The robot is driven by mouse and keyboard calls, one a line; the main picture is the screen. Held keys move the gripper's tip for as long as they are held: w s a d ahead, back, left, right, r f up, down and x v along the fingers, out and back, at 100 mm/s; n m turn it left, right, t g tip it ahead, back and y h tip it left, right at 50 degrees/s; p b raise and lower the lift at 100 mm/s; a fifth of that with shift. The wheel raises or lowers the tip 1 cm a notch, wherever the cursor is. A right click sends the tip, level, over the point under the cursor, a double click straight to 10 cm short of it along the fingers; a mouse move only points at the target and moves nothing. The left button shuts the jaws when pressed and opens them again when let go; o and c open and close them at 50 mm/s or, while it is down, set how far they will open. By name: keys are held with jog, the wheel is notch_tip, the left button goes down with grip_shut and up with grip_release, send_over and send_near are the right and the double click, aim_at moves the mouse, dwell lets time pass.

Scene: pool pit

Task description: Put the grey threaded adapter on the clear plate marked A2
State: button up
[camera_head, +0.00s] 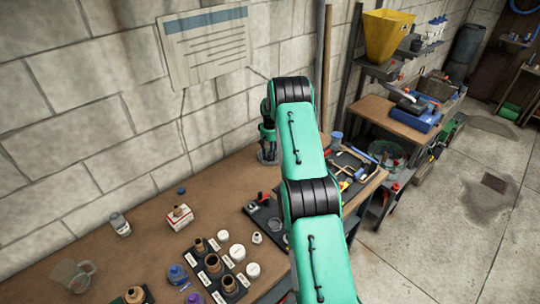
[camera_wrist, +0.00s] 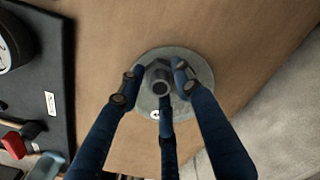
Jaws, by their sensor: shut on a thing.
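The grey threaded adapter (camera_wrist: 159,76) shows in the wrist view with its hexagonal part and round open end. My gripper (camera_wrist: 158,88) has its three blue fingers closed around it. A round greyish disc (camera_wrist: 188,57) lies under the adapter on the brown bench top, with a small white mark at its lower edge. I cannot tell whether the disc is the clear plate marked A2, or whether the adapter touches it.
A black mat (camera_wrist: 60,95) with a gauge and red-handled tool lies left of the gripper. In the head view, a black board (camera_head: 214,268) holds brown fittings and labels, with white caps (camera_head: 237,252) beside it.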

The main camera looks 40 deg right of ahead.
aim_at(270, 153)
jog(key=shift+f, duration=0.1)
jog(key=o, duration=1.2)
jog(key=shift+c, duration=0.2)
notch_tip(270, 153, up, 12)
dwell(0.3)
